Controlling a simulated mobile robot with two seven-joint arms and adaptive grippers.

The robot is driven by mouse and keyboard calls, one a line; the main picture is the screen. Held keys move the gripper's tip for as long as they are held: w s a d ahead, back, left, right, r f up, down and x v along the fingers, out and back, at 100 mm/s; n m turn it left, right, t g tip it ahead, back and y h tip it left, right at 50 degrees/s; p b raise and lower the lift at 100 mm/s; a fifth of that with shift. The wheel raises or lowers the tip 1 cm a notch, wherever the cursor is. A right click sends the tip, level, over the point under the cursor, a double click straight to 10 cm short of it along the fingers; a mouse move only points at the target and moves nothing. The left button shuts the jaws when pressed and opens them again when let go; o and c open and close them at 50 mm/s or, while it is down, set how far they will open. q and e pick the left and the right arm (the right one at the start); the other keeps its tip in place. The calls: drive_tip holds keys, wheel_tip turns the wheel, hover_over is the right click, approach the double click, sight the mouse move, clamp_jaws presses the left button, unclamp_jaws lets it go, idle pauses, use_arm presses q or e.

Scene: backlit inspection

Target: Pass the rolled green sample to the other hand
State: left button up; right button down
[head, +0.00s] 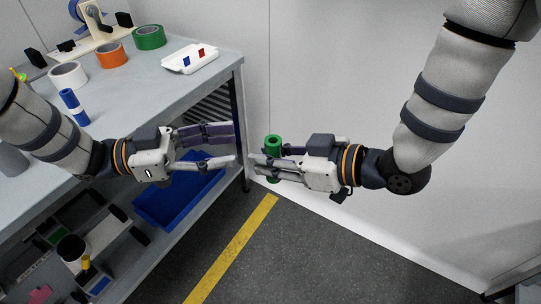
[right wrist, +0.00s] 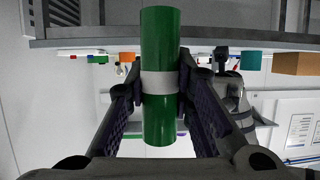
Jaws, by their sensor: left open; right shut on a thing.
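The rolled green sample (head: 273,146) is a green cylinder with a pale band round its middle. It stands roughly upright in the head view, beyond the table's edge. My right gripper (head: 265,164) is shut on it. In the right wrist view the sample (right wrist: 160,112) sits between both finger pads, which press at the pale band. My left gripper (head: 234,146) is open and empty, just left of the sample, with its fingers pointing towards it. The two grippers' fingertips are close together.
The table (head: 140,75) at the left carries a white tray (head: 191,57), a green roll (head: 149,37), an orange roll (head: 112,55), a white roll (head: 68,75) and a blue cylinder (head: 73,106). A blue bin (head: 180,196) is on the shelf below. A wall stands behind.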

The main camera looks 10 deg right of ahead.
use_arm(q)
drive_tip(key=a, duration=0.4)
drive_tip(key=s+a+f+n+t+y, duration=0.1)
drive_tip(key=a+f+n+t+y, duration=0.1)
drive_tip(key=f+n+t+y, duration=0.45)
drive_tip(key=s+a+f+n+t+y, duration=0.1)
drive_tip(key=s+a+f+n+y, duration=0.15)
drive_tip(key=f+n, duration=0.75)
drive_tip(key=s+a+f+g+y, duration=0.2)
drive_tip(key=s+a+f+y, duration=0.1)
drive_tip(key=s, duration=0.6)
drive_tip(key=s+a+f+n+g+y, duration=0.1)
drive_tip(key=s+a+f+g+y, duration=0.2)
drive_tip(key=s, duration=0.6)
drive_tip(key=s+a+f+n+g+y, duration=0.1)
drive_tip(key=s+a+f+g+y, duration=0.2)
drive_tip(key=s+a, duration=0.2)
drive_tip(key=s, duration=0.3)
drive_tip(key=shift+s+a+f, duration=0.2)
drive_tip(key=shift+s+f, duration=0.15)
drive_tip(key=shift+s, duration=0.05)
